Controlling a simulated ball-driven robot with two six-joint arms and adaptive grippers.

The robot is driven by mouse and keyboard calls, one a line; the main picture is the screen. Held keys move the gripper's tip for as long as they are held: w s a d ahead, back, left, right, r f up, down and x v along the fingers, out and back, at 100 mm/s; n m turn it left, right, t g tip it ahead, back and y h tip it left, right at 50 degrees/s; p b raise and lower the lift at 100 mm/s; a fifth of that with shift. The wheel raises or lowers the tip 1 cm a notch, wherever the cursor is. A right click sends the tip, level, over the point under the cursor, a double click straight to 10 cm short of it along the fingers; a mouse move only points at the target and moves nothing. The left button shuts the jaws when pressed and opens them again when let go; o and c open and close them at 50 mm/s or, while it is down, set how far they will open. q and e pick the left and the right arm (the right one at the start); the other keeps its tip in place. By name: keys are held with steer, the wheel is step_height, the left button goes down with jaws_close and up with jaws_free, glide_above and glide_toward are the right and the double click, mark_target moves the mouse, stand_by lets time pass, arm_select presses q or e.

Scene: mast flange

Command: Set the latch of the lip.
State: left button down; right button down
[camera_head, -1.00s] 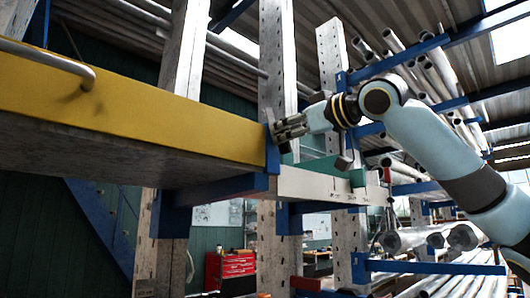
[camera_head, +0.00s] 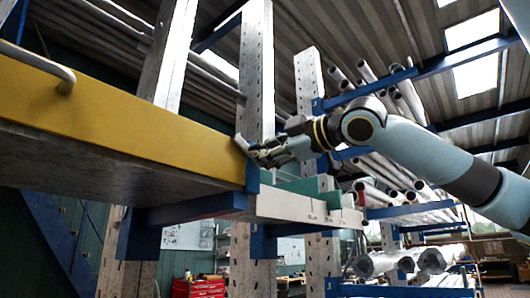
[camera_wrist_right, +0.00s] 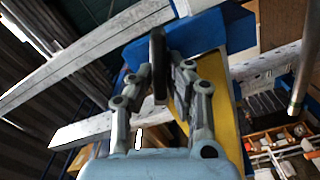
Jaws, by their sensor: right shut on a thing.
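The latch looks like a small grey lever (camera_head: 241,143) at the top of the blue end lip (camera_head: 252,178) of the yellow-edged shelf (camera_head: 120,120). It leans to the left over the shelf's edge. My right gripper (camera_head: 258,152) comes in from the right and is shut at the lever. In the right wrist view the lever is a dark upright bar (camera_wrist_right: 158,60) between the fingers of the gripper (camera_wrist_right: 168,75), with the blue lip (camera_wrist_right: 205,35) behind. The lever's lower end is hidden. My left gripper is not in view.
A pale beam (camera_head: 290,205) with a green block (camera_head: 305,187) lies just right of the lip, under my arm. Perforated posts (camera_head: 252,75) stand behind. A bent metal handle (camera_head: 40,65) is on the shelf at far left. Pipe racks (camera_head: 410,210) fill the right.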

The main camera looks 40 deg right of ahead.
steer(key=shift+f+n, duration=0.15)
steer(key=shift+n, duration=0.75)
steer(key=shift+a+f+n+b, duration=0.15)
steer(key=shift+n+b, duration=0.25)
steer(key=shift+n, duration=1.1)
steer(key=c, duration=1.3)
jaws_free()
